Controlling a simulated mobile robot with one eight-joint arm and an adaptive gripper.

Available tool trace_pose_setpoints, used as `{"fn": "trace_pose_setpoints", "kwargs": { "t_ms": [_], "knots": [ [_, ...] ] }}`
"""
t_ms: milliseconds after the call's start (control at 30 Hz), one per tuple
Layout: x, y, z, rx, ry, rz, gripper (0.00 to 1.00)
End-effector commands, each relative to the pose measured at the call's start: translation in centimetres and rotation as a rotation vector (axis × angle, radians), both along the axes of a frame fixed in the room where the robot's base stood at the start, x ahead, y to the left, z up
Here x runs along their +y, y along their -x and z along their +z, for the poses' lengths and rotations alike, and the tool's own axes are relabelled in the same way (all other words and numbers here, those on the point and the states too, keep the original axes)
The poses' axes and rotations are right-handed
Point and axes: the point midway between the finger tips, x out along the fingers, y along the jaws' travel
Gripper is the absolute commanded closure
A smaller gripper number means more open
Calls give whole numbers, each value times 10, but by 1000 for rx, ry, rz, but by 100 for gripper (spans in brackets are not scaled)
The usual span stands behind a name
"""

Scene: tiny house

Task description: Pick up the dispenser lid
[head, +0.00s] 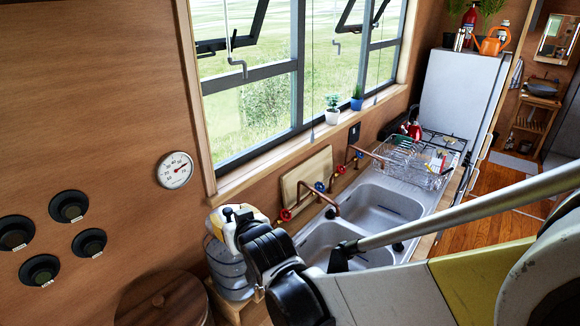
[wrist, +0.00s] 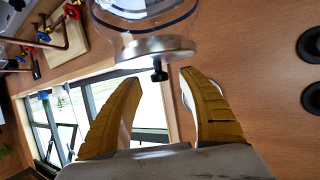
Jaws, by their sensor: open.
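The clear dispenser (head: 228,270) stands at the left end of the sink counter in the head view. In the wrist view its glass body (wrist: 145,12) hangs from the top edge, as the picture is upside down. Its silvery lid (wrist: 155,47) sits on the body and carries a small black knob (wrist: 159,70). My gripper (wrist: 160,77) is open and empty, with its two yellow fingers apart and the knob lying between the tips in the picture. Whether the fingers touch it I cannot tell. In the head view my gripper (head: 236,226) covers most of the lid.
A double sink (head: 375,207) with copper taps (head: 328,200) lies right of the dispenser, with a cutting board (head: 306,180) against the wall. A dish rack (head: 415,163) stands beyond. A window (head: 250,110) and a round dial (head: 175,170) are on the wall. A round wooden top (head: 160,300) is at lower left.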

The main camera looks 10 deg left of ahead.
Motion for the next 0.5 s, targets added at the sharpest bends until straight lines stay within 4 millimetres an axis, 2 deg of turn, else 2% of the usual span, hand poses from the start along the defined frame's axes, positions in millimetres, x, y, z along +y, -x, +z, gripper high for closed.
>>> {"fn": "trace_pose_setpoints", "kwargs": {
  "t_ms": [100,200,467,500],
  "knots": [
    [11,-15,-6,0,0,0,52],
    [17,-22,-9,-1,1,0,52],
    [18,-24,-10,0,0,0,52],
    [18,-24,-10,0,0,0,63]
  ]
}}
